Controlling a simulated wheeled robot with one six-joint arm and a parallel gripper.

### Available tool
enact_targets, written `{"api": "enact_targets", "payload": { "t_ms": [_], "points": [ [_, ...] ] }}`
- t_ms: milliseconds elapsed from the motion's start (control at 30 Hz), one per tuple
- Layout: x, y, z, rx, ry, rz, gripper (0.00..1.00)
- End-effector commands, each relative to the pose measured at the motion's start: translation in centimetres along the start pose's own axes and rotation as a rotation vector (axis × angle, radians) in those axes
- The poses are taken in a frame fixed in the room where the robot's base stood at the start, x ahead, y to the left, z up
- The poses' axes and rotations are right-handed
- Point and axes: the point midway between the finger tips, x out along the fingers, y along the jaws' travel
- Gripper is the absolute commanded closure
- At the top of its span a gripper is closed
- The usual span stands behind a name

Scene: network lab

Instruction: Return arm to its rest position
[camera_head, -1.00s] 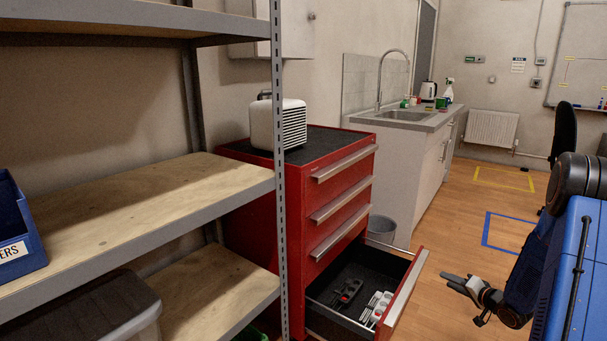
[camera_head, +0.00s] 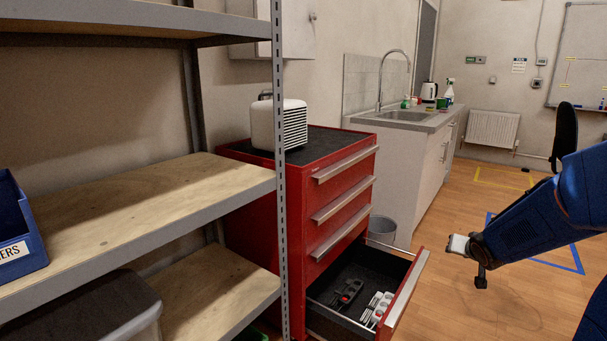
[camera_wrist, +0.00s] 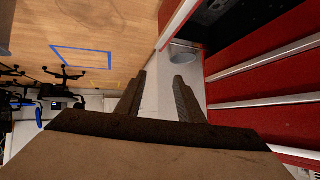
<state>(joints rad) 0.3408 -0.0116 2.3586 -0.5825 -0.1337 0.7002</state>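My gripper (camera_head: 458,244) is at the end of my blue arm, to the right of the open bottom drawer in the head view. It is seen almost end-on there. In the wrist view, the two dark fingers of my gripper (camera_wrist: 160,76) stand apart with nothing between them, so it is open and empty. The red drawer cabinet (camera_head: 258,207) has its bottom drawer (camera_head: 404,292) pulled out. A dark power strip (camera_head: 348,293) and a white power strip (camera_head: 376,308) lie inside it. The cabinet also fills the right of the wrist view (camera_wrist: 265,84).
A metal shelf rack (camera_head: 281,190) stands at the left, with a blue bin (camera_head: 22,228). A white heater-like box (camera_head: 279,124) sits on the cabinet. A grey bin (camera_head: 383,228) stands behind the drawer. The sink counter (camera_head: 424,123) is beyond. Floor right of the drawer is open.

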Motion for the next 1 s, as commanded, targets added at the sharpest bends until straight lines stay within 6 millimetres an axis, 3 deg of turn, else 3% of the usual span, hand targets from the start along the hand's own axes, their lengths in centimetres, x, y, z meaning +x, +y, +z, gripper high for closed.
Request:
{"api": "enact_targets", "payload": {
  "t_ms": [267, 467, 667, 1000],
  "points": [
    [-8.3, -1.7, 2.0, -0.079, -0.071, 0.07, 0.66],
    [-14.2, -2.7, 4.8, -0.13, -0.145, 0.088, 0.66],
    [-20.0, -3.6, 8.5, -0.183, -0.233, 0.076, 0.66],
    [-29.5, -5.0, 16.5, -0.293, -0.4, -0.016, 0.66]
  ]
}}
